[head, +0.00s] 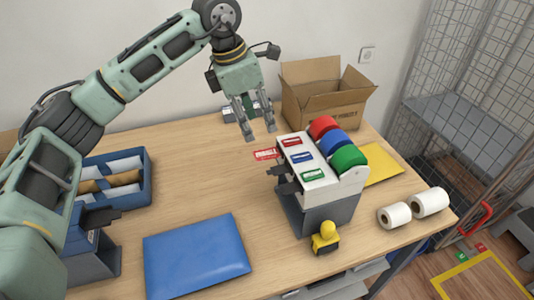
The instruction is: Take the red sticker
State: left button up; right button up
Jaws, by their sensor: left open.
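A red sticker (266,154) with white lettering sticks out at the left side of the label dispenser (322,192), by its back row. The dispenser is white and grey and carries a red roll (322,126), a blue roll (334,142) and a green roll (348,157), with a matching label on top in front of each. My left gripper (260,135) is open and empty, pointing down just above and behind the red sticker, apart from it in the picture. My right gripper is not in view.
An open cardboard box (325,103) stands behind the dispenser. A yellow envelope (385,165) and white paper rolls (395,215) lie to the right. A yellow object (325,238) stands in front. A blue folder (196,258) and a blue tray (146,180) are left.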

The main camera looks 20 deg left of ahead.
pick_arm(q)
jog(key=b+x, duration=0.1)
jog(key=x, duration=0.1)
jog(key=b, duration=0.3)
send_over(262, 155)
jog(key=a, duration=0.1)
jog(key=f, duration=0.4)
jog(key=shift+s+a+f, duration=0.1)
jog(key=shift+s+f, duration=0.25)
jog(key=shift+f, duration=0.05)
jog(key=b+x, duration=0.2)
jog(key=x, duration=0.1)
jog(key=shift+f, duration=0.3)
jog(key=shift+w+f, duration=0.1)
jog(key=shift+f, duration=0.2)
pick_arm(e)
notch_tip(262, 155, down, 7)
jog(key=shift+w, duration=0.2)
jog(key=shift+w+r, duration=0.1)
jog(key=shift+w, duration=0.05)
pick_arm(q)
jog(key=c, duration=0.5)
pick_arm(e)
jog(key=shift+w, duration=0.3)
pick_arm(q)
jog(key=shift+c, duration=0.2)
